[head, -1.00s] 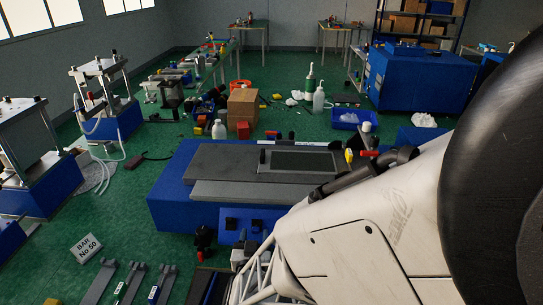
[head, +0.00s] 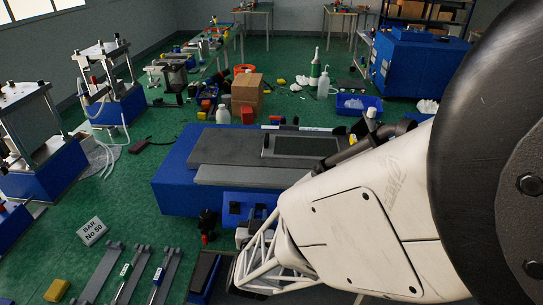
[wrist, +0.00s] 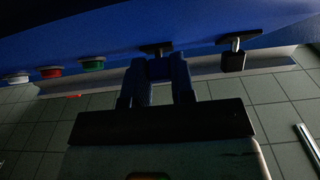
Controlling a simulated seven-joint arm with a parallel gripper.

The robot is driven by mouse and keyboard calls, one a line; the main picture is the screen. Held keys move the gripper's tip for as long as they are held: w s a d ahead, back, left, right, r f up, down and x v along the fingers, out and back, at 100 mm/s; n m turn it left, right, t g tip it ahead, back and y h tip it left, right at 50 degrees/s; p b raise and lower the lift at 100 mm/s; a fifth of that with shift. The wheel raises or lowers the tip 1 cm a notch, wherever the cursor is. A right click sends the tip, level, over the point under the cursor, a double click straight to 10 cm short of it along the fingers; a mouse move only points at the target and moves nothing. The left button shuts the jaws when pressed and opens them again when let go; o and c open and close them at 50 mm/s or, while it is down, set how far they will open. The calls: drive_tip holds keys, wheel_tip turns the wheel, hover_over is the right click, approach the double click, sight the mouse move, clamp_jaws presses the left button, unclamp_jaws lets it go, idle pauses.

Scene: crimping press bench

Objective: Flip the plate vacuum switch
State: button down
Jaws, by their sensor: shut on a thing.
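In the wrist view, my gripper (wrist: 159,75) reaches up to a blue panel (wrist: 110,42). Its two dark fingers are shut on a small dark switch lever (wrist: 158,48) that sticks out of the panel. A second black switch (wrist: 233,58) stands free to the right, apart from the fingers. No label can be read, so I cannot tell by name which of them is the plate vacuum switch.
Left of the fingers, the panel carries a green button (wrist: 92,63), a red button (wrist: 52,71) and a white button (wrist: 17,77). In the head view, a grey plate (head: 225,145) lies on the blue press base (head: 170,185). Grey bars (head: 130,275) lie at lower left.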

sight(260, 207)
drive_tip(key=shift+r+g, duration=0.15)
drive_tip(key=shift+g, duration=0.25)
drive_tip(key=shift+w+r+g, duration=0.25)
drive_tip(key=shift+r+g, duration=0.1)
drive_tip(key=shift+g, duration=0.8)
drive_tip(key=shift+w+r+g, duration=0.2)
drive_tip(key=shift+r+g, duration=0.1)
drive_tip(key=shift+g, duration=0.85)
drive_tip(key=shift+w+r+g, duration=0.15)
drive_tip(key=shift+g, duration=0.65)
drive_tip(key=shift+w+r+g, duration=0.15)
drive_tip(key=shift+w+g, duration=0.1)
drive_tip(key=shift+g, duration=0.65)
drive_tip(key=shift+w+r+g, duration=0.15)
drive_tip(key=shift+w+g, duration=0.1)
drive_tip(key=shift+g, duration=0.65)
drive_tip(key=c, duration=1)
unclamp_jaws()
drive_tip(key=shift+o, duration=0.2)
drive_tip(key=shift+s+r, duration=0.1)
drive_tip(key=v, duration=0.7)
drive_tip(key=shift+r, duration=0.2)
